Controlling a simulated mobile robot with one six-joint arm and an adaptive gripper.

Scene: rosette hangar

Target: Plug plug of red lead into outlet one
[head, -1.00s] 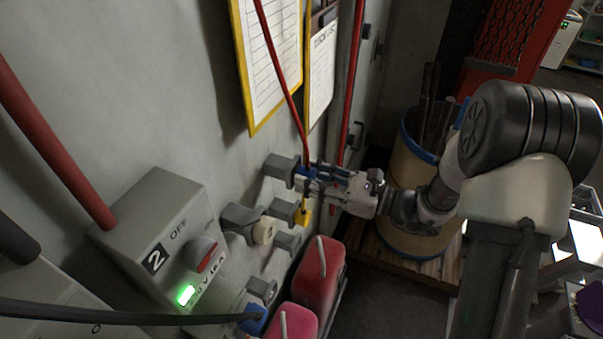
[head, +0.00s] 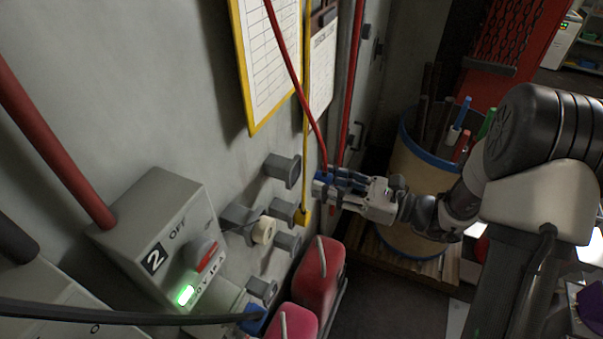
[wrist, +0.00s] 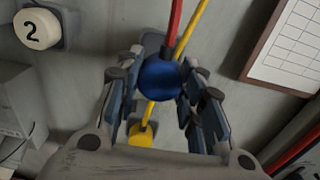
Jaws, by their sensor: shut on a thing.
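My gripper (head: 324,184) is shut on the blue plug (wrist: 160,78) of the red lead (wrist: 175,25). In the head view, the plug is just right of the upper grey wall socket (head: 282,170), with a visible gap between them. The red lead rises from the plug past the wall sheets. In the wrist view, the plug sits between both fingers and partly hides a grey fitting (wrist: 152,43) behind it. I see no number one on any socket, so I cannot tell which is outlet one.
A yellow plug (head: 302,217) and lead sit at the socket below. A round cream cap (head: 263,231) marked 2 is left of it. Switch box 2 (head: 160,240) shows a green light. Red canisters (head: 318,275) stand below; a bin (head: 405,180) with rods stands behind my gripper.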

